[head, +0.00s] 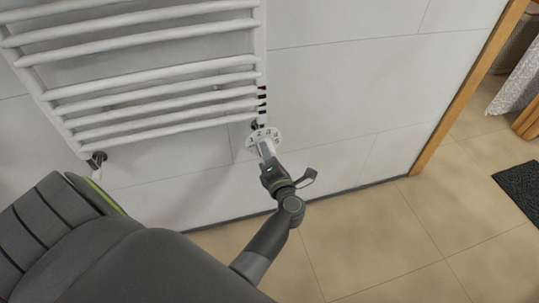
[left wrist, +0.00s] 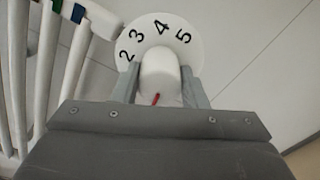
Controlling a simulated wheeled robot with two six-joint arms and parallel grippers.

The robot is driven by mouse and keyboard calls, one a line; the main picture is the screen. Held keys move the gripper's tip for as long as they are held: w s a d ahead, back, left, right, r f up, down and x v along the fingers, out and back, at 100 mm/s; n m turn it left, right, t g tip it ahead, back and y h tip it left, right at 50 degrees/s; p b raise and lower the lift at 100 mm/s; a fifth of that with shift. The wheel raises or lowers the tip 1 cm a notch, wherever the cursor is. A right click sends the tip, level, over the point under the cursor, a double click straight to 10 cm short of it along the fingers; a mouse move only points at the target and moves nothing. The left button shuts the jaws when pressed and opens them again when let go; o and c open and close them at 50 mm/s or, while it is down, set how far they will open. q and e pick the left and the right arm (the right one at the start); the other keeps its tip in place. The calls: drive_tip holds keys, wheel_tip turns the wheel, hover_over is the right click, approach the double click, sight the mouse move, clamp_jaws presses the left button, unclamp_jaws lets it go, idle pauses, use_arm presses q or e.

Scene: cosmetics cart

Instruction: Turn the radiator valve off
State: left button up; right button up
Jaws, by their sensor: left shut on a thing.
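The radiator valve has a white round dial (head: 257,135) at the lower right corner of the white towel radiator (head: 150,92). In the left wrist view the dial (left wrist: 158,33) shows the numbers 2, 3, 4 and 5, and a white knob (left wrist: 160,72) with a red mark stands out from it. My left gripper (head: 266,150) is at the valve, with its fingers on both sides of the knob; the left wrist view shows the gripper (left wrist: 160,92) shut on it. The lower part of the dial is hidden by the knob and gripper. My right gripper is not in view.
The white tiled wall (head: 350,95) is behind the radiator and valve. Another pipe fitting (head: 97,158) is at the radiator's lower left. A wooden door frame (head: 470,85) stands at the right. The tiled floor (head: 400,235) in front is clear, with a dark mat (head: 520,183) beyond the doorway.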

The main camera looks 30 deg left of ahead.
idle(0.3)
use_arm(q)
drive_tip(key=o, duration=1)
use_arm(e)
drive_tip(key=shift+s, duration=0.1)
use_arm(q)
drive_tip(key=shift+d, duration=0.1)
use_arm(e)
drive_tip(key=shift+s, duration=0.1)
